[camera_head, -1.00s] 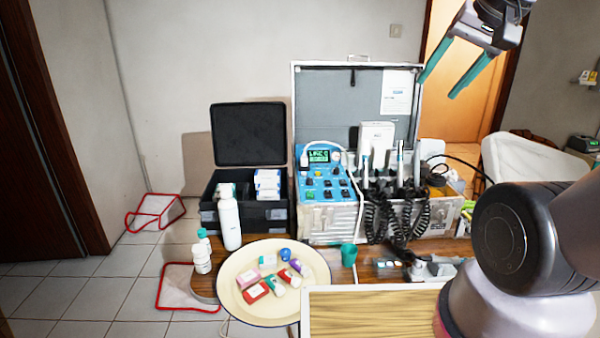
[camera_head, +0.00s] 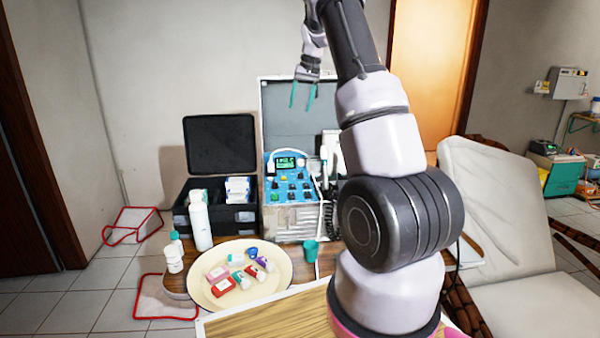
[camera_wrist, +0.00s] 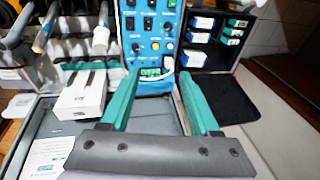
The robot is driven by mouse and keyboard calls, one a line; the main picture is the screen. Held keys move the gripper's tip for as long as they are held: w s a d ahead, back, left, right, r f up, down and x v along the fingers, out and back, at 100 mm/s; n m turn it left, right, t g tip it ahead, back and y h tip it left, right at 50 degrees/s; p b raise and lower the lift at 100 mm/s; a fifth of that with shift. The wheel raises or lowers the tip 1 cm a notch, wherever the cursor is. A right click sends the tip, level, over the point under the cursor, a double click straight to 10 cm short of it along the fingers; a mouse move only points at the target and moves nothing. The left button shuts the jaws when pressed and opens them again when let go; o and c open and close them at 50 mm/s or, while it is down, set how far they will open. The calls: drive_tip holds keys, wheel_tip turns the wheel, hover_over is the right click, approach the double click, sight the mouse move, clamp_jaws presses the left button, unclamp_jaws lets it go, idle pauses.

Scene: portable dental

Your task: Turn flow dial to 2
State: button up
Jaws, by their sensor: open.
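The blue dental unit panel (camera_head: 289,181) stands in the open silver case, with a small lit green display and rows of dials and switches. It also shows in the wrist view (camera_wrist: 150,32), upside down, beyond my fingertips. Which knob is the flow dial, and its setting, are too small to read. My gripper (camera_head: 303,96) hangs in front of the open case lid, above the panel. In the wrist view its two teal fingers (camera_wrist: 150,92) are apart with nothing between them, reaching toward the display end of the panel.
A black case (camera_head: 217,215) with small boxes stands left of the unit. A white bottle (camera_head: 201,222), a cream tray (camera_head: 275,286) of small items and a teal cup (camera_head: 310,250) are in front. Handpieces (camera_wrist: 45,30) stand beside the panel. My arm hides the case's right side.

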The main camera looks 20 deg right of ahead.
drive_tip(key=w+d+f+n+g, duration=0.1)
drive_tip(key=w+d+f, duration=0.2)
drive_tip(key=w+f, duration=0.35)
drive_tip(key=n+g+h, duration=0.1)
drive_tip(key=n, duration=0.1)
approach(301, 173)
drive_tip(key=f, duration=0.9)
drive_tip(key=shift+w+a, duration=0.25)
drive_tip(key=shift+a, duration=0.05)
drive_tip(key=shift+c, duration=0.3)
clamp_jaws()
